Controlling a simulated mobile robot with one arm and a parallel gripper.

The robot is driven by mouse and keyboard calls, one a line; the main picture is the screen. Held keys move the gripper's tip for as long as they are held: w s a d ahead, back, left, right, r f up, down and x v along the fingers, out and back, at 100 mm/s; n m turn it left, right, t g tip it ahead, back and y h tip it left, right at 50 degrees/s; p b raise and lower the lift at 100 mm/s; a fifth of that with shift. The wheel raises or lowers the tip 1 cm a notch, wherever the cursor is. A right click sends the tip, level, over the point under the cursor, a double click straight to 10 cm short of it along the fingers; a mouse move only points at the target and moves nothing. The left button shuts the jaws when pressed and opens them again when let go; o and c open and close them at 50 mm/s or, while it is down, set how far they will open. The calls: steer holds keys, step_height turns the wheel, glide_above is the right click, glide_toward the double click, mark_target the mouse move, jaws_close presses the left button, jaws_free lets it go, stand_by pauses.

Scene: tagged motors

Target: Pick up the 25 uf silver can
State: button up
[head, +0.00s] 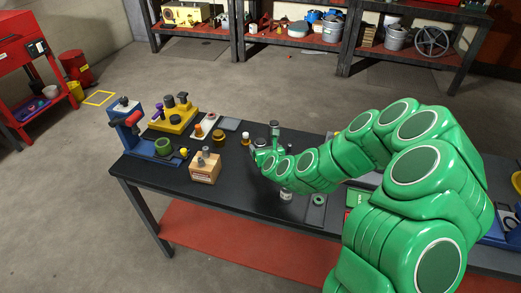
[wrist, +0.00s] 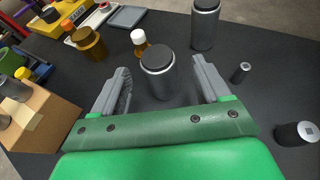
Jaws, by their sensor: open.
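Several silver cans with dark tops stand or lie on the black bench; I cannot read a 25 uf label on any of them. In the wrist view, one silver can (wrist: 157,82) stands upright between the spread fingers of my gripper (wrist: 161,70), with a gap visible on both sides. A taller silver can (wrist: 204,30) stands just beyond the right finger. A small silver can (wrist: 240,73) and a dark can with a pale end (wrist: 297,133) are to the right. In the head view, my gripper (head: 267,150) is low over the bench and partly hides the cans.
A bottle with a white cap (wrist: 140,42) and an amber jar (wrist: 89,43) stand beyond the left finger. A blue and red vise (head: 138,135) stands at the bench's left end.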

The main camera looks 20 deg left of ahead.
steer(key=shift+x, duration=1.95)
steer(key=c, duration=1.2)
